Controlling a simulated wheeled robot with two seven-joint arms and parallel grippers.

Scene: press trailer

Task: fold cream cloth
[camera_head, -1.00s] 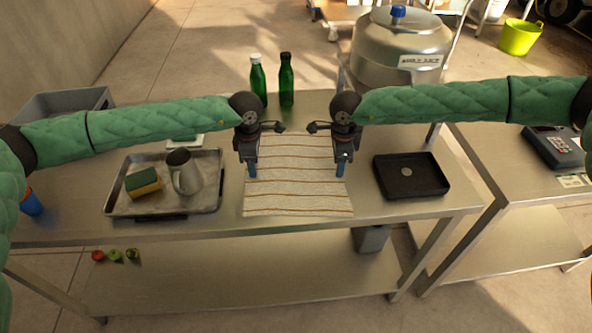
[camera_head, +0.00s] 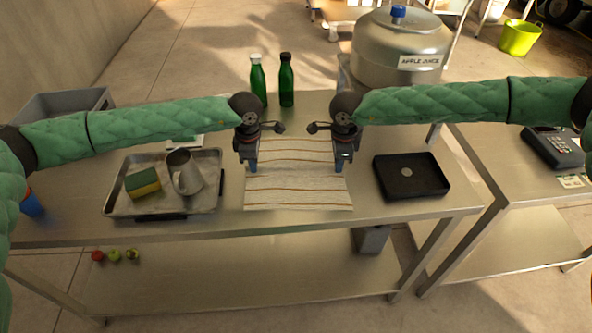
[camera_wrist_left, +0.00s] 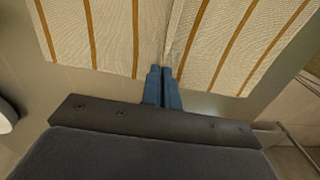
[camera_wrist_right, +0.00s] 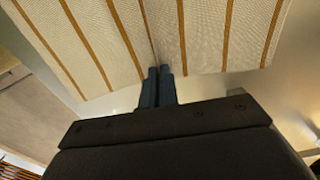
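The cream cloth (camera_head: 297,192) with brown stripes lies on the steel table in front of me. My left gripper (camera_head: 253,166) is shut on its left edge and my right gripper (camera_head: 340,164) on its right edge, both around the middle of its depth. In the left wrist view the fingertips (camera_wrist_left: 162,73) are close together with the cloth (camera_wrist_left: 215,45) creased between them. The right wrist view shows the same at the other fingertips (camera_wrist_right: 157,72), with a crease running up the cloth (camera_wrist_right: 205,40). Whether the pinched part is off the table is hard to tell.
A metal tray (camera_head: 213,199) with a sponge (camera_head: 143,183) and a metal mug (camera_head: 185,172) stands left. A black tray (camera_head: 411,180) stands right. Two green bottles (camera_head: 258,82) (camera_head: 287,82) and a steel container (camera_head: 400,50) are behind. The table's front edge is close to the cloth.

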